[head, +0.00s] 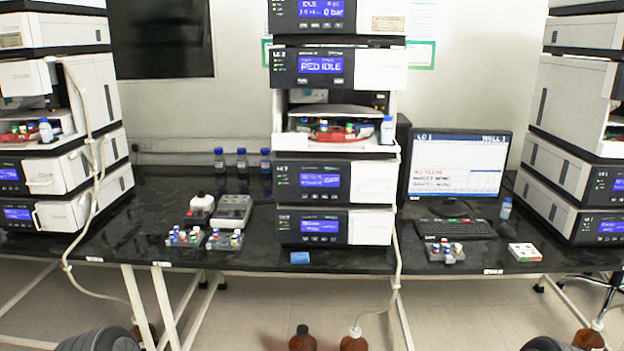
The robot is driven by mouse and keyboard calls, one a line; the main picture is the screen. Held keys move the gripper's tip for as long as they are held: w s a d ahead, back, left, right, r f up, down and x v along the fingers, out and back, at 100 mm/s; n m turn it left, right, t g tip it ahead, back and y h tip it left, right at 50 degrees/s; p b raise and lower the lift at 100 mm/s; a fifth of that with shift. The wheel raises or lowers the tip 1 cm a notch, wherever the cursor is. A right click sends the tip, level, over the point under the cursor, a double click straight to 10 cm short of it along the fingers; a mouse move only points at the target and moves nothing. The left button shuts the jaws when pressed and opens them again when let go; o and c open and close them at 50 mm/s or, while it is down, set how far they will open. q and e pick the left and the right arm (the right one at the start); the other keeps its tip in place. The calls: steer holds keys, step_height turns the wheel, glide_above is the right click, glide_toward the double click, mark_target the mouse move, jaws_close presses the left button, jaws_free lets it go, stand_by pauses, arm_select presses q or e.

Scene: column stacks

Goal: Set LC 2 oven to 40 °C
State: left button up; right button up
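The middle column stack has several modules with blue displays. The lower module (320,181) has a display with a second line that seems to end in "OFF". The bottom module (320,226) also has a blue display with small text. Small labels at the modules' left look like "LC" and a digit, but I cannot read them surely, nor tell which module is the LC 2 oven. No temperature is readable on them. Neither of my grippers is in view.
Other stacks stand at left (75,165) and right (560,165). A monitor (455,170) headed "LC 1" and a keyboard (455,229) are right of the middle stack. Vial racks (205,238) stand left of it. Brown bottles (302,341) stand on the floor.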

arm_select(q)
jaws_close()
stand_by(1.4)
